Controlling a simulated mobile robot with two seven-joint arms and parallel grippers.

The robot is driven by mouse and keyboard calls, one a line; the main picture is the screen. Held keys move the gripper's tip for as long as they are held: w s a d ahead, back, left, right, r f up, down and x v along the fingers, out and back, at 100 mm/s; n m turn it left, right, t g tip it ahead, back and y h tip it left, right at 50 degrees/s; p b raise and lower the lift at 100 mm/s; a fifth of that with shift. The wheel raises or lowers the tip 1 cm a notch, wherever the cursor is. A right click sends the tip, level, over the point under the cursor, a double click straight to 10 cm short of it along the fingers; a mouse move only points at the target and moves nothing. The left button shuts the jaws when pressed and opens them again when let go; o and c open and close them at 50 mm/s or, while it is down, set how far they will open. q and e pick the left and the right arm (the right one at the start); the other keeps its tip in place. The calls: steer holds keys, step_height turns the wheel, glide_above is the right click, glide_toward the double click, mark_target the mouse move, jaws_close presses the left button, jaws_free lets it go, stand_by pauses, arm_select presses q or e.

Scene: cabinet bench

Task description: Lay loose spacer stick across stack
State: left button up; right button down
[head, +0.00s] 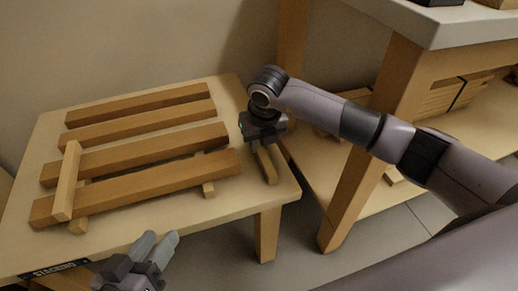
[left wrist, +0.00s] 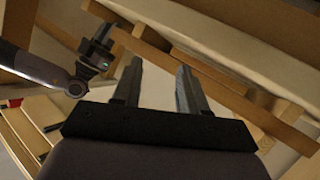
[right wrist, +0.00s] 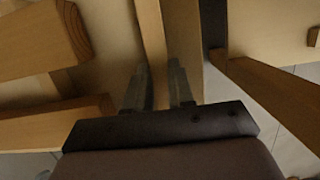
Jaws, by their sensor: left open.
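The stack (head: 150,157) is several long brown boards lying side by side on cross sticks on the left table. A lighter spacer stick (head: 66,182) lies across the left ends of the nearer boards. Another short stick (head: 268,165) is by the table's right edge, apart from the boards. My right gripper (head: 262,145) is over that stick; the right wrist view shows the stick (right wrist: 151,40) running between the fingers. I cannot tell whether they grip it. My left gripper (head: 158,246) is open and empty at the table's front edge, below the stack.
The left table (head: 235,210) has a bare strip between the stack and its right edge. A "STACKING" label (head: 54,269) is on its front edge. A taller bench (head: 440,30) stands at the right, with a lower shelf holding more wood pieces (head: 440,97).

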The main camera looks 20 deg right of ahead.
mark_target(260, 147)
steer(key=shift+r+p, duration=0.4)
steer(key=shift+r, duration=0.05)
steer(key=p+v, duration=0.1)
steer(key=v, duration=0.1)
steer(key=w+p+v, duration=0.1)
steer(key=p+v, duration=0.1)
steer(key=shift+r, duration=0.25)
arm_select(q)
steer(key=a+y+p, duration=0.1)
steer(key=s+a+r+y+p, duration=0.1)
steer(key=a, duration=0.1)
steer(key=a+m+y+p, duration=0.1)
steer(key=shift+s+a+r+p, duration=0.25)
steer(key=shift+a+r+p, duration=0.05)
steer(key=shift+r+p, duration=0.1)
arm_select(e)
steer(key=v, duration=0.2)
steer(key=w+v, duration=0.1)
steer(key=v, duration=0.1)
steer(key=shift+r, duration=0.45)
arm_select(q)
steer(key=shift+f, duration=0.1)
arm_select(e)
steer(key=shift+r, duration=0.1)
